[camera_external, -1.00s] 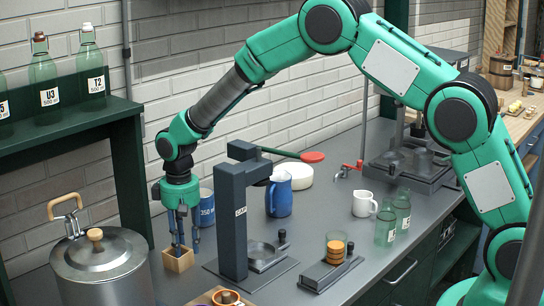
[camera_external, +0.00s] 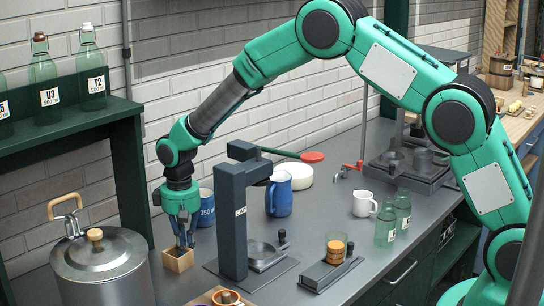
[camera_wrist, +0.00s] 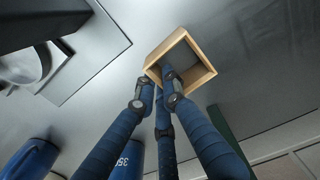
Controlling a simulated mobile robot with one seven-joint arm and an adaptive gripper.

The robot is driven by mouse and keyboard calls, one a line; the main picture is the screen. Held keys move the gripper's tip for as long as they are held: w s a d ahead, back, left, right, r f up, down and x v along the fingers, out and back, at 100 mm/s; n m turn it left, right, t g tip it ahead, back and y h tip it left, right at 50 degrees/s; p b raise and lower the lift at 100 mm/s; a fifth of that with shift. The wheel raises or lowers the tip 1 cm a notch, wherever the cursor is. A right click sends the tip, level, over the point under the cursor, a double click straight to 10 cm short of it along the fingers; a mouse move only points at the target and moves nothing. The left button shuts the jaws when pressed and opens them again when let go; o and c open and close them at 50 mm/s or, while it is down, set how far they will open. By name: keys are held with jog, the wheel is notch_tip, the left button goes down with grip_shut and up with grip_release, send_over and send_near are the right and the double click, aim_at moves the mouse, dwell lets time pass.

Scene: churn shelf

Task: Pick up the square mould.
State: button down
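The square mould (camera_external: 178,263) is a small light-wood box with an open top. It stands on the grey worktop, right of the large metal pot. In the wrist view the mould (camera_wrist: 198,84) shows its square opening. My gripper (camera_external: 185,240) points down at it, with its blue fingers at the rim. In the wrist view the fingers of my gripper (camera_wrist: 158,82) come close together at the near wall. One fingertip reaches into the opening, and another lies near the left corner. Whether they press on the wall cannot be told.
The lidded pot (camera_external: 100,270) stands left of the mould. The dark press (camera_external: 233,220) rises at its right. A blue mug (camera_external: 205,208) stands close behind. A wooden piece with an orange top (camera_external: 226,297) lies in front. A bottle shelf (camera_external: 60,122) is at upper left.

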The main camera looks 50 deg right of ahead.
jog(key=shift+r, duration=0.15)
notch_tip(320, 180, up, 10)
jog(key=p, duration=0.1)
dwell(0.7)
